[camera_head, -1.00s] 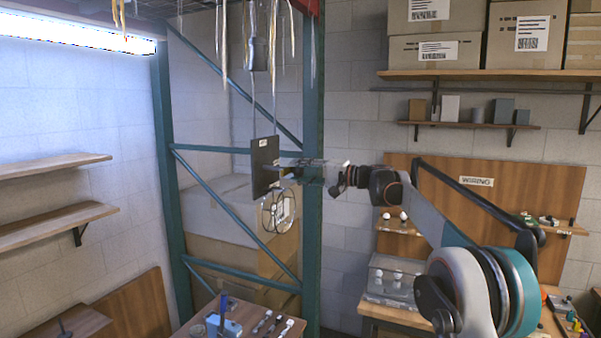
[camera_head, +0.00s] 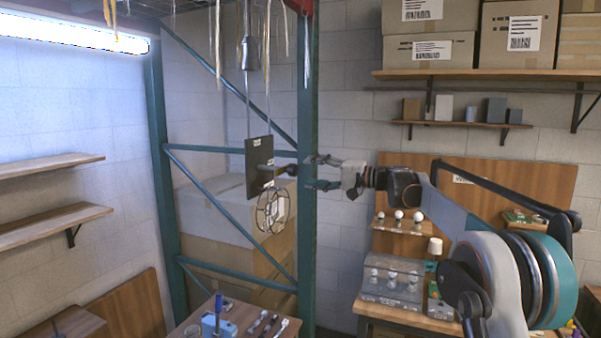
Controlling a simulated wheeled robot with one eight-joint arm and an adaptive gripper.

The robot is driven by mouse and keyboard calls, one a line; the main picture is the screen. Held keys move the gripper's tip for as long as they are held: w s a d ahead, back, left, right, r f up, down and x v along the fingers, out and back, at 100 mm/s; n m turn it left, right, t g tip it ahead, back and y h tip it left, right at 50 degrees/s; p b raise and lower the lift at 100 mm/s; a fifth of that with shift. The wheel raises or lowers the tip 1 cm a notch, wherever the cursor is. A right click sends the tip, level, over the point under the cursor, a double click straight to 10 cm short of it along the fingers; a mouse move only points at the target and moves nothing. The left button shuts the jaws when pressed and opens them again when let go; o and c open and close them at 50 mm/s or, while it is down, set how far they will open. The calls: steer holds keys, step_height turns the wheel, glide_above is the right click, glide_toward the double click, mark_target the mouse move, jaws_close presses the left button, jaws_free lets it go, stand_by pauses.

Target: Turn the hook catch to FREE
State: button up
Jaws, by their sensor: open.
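A dark hanging plate (camera_head: 259,152) with small pale labels hangs on two thin rods left of the rack post. A short dark, brownish knob-like part (camera_head: 287,170) sticks out from its right side; it may be the hook catch, but its setting is too small to read. A round wire cage (camera_head: 271,210) hangs below the plate. My gripper (camera_head: 312,172) points left toward the knob-like part. Its two fingers are spread, with nothing between them, and it appears a little to the right of that part.
The teal rack post (camera_head: 307,240) stands behind the gripper, with large cartons (camera_head: 215,210) behind the plate. Yellowish and white strands hang from above. A low table (camera_head: 240,318) with small tools stands below, and a bench with bulbs (camera_head: 390,285) is at right.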

steer(key=v, duration=0.5)
steer(key=shift+s+d, duration=0.1)
steer(key=shift+d, duration=0.1)
steer(key=s+d+f+h+b, duration=0.2)
steer(key=s+f+h+b, duration=0.6)
steer(key=s+f+b, duration=1.25)
steer(key=s+d+f+h+b, duration=0.3)
steer(key=s+d+f+b, duration=0.1)
steer(key=s+f, duration=0.6)
steer(key=s+d+f+n+h+b, duration=0.1)
steer(key=s+d+f+h+b, duration=0.2)
steer(key=s+f, duration=0.8)
steer(key=s+d+f+n+t+h+b, duration=0.1)
steer(key=s+d+f+h+b, duration=0.2)
steer(key=s+d+f+b, duration=0.3)
steer(key=s+f, duration=0.5)
steer(key=f, duration=0.6)
steer(key=shift+f+b, duration=0.25)
steer(key=shift+b, duration=0.1)
